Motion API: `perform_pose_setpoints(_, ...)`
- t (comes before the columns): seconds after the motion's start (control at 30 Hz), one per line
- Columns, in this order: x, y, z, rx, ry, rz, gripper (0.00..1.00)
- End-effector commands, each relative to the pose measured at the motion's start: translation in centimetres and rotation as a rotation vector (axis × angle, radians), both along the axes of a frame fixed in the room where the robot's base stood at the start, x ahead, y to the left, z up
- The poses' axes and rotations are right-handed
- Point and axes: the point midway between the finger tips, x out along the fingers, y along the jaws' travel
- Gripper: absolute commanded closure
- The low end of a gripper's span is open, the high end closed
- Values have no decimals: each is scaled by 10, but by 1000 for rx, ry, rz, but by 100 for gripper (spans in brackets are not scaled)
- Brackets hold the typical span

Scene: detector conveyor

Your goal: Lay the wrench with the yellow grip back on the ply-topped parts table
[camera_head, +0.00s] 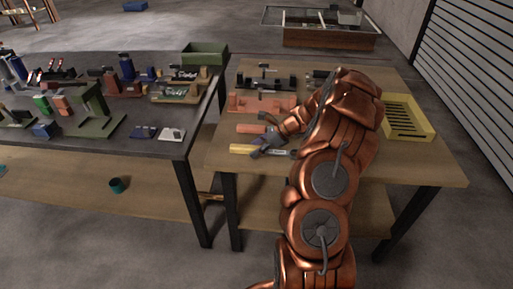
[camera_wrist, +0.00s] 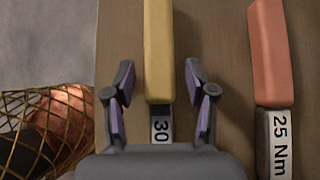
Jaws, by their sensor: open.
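The wrench with the yellow grip (camera_head: 241,148) lies on the ply-topped parts table (camera_head: 300,172), near its left edge. In the wrist view its yellow grip (camera_wrist: 158,50) runs up and down, with a label reading 30 (camera_wrist: 161,128) below the grip. My gripper (camera_head: 261,147) is over this wrench, and its fingers are apart. In the wrist view my gripper (camera_wrist: 160,80) has one finger on each side of the wrench, with a gap on both sides. The end of the wrench is hidden under my gripper's body.
A wrench with a salmon grip (camera_wrist: 271,55), labelled 25 Nm, lies parallel to the right. A yellow slotted tray (camera_head: 408,117) is at the table's right. A dark-topped table (camera_head: 150,147) with several parts stands left, across a narrow gap.

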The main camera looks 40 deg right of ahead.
Motion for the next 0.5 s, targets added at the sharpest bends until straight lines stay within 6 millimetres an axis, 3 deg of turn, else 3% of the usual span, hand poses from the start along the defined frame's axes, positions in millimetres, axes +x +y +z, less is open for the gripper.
perform_pose_setpoints(0.27,-5,-7,9,-2,-3,-2,44)
perform_pose_setpoints(0.5,-25,-32,39,-5,-4,-4,44)
